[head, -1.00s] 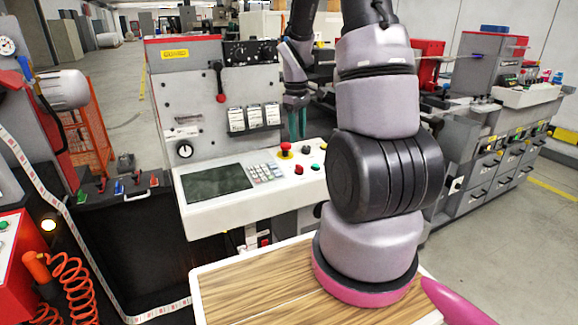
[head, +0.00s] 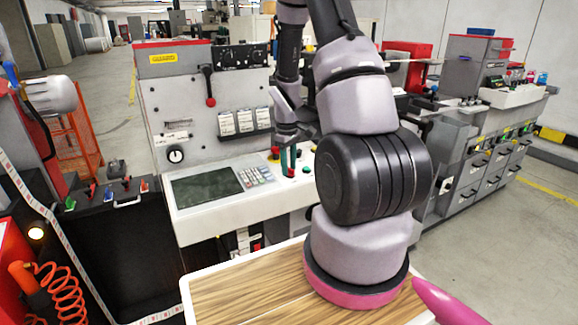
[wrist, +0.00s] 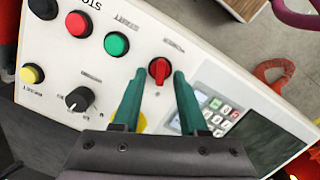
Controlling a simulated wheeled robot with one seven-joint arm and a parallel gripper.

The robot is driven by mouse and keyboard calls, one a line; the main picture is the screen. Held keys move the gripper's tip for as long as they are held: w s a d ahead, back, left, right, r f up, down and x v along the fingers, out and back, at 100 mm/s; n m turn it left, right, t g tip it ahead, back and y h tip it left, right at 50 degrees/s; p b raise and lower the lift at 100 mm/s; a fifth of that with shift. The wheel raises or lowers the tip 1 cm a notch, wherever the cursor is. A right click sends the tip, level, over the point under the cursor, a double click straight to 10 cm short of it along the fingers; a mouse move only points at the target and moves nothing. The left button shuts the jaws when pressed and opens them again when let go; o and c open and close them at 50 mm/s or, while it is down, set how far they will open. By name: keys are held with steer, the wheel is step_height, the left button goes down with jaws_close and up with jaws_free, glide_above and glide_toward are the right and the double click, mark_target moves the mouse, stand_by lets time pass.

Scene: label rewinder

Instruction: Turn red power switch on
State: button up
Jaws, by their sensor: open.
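The red power switch (wrist: 159,69) is a small red rotary knob on the white sloped control panel (wrist: 212,62). In the wrist view it shows between the tips of my two green fingers, with a gap on each side. My gripper (wrist: 158,75) is open and empty, pointing at the panel; I cannot tell how far its tips are from the knob. In the head view my gripper (head: 288,160) hangs low over the panel, right of the keypad (head: 255,176). There its fingers and arm hide part of the buttons.
In the wrist view, a green button (wrist: 117,44), a red button (wrist: 77,23) and a black knob (wrist: 78,99) lie left of the switch. A yellow disc (wrist: 141,122) is partly hidden by my gripper. A dark screen (head: 204,187) lies left of the keypad.

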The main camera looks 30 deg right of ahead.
jaws_close()
steer(key=shift+m, duration=0.3)
steer(key=m, duration=0.4)
steer(key=shift+d+m+y, duration=0.2)
steer(key=shift+m+y, duration=0.1)
steer(key=shift+y, duration=0.1)
steer(key=shift+d+m+y, duration=0.15)
steer(key=shift+m+y, duration=0.25)
steer(key=shift+m, duration=1.8)
jaws_free()
steer(key=shift+r, duration=0.15)
